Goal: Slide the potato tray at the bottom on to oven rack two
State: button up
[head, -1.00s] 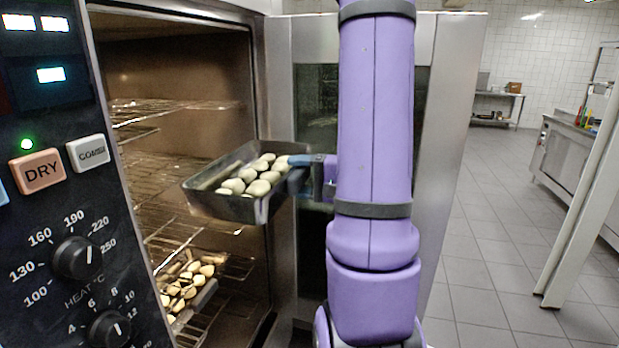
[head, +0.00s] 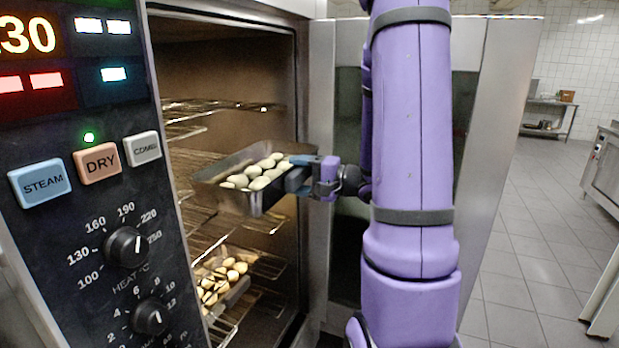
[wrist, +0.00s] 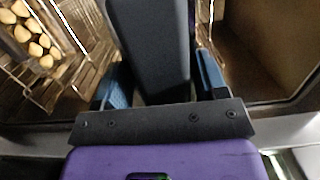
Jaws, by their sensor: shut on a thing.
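My gripper (head: 300,177) is shut on the right end of a grey metal tray (head: 216,199). The tray holds several pale, rounded potatoes (head: 259,173) and looks roughly level. It is in the open oven's mouth, at mid height among the wire racks; whether it touches a rack is unclear. In the wrist view, the gripper's blue fingers (wrist: 160,88) show on either side of a dark block that hides the middle. A second batch of yellowish potato pieces (head: 221,277) lies lower in the oven; it also shows in the wrist view (wrist: 32,38).
Wire racks (head: 222,105) line the oven above and below the held tray. The control panel (head: 75,130) borders the opening on the left. The open oven door (head: 500,110) stands behind my arm.

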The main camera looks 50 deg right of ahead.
jog(key=d+f+x, duration=0.1)
jog(key=f+x, duration=0.1)
jog(key=x, duration=0.9)
jog(key=w+d+f+x, duration=0.1)
jog(key=x, duration=1)
jog(key=shift+w+f, duration=0.25)
jog(key=shift+f, duration=0.15)
dwell(0.5)
jog(key=shift+a, duration=0.15)
jog(key=o, duration=1.5)
jog(key=shift+f, duration=0.1)
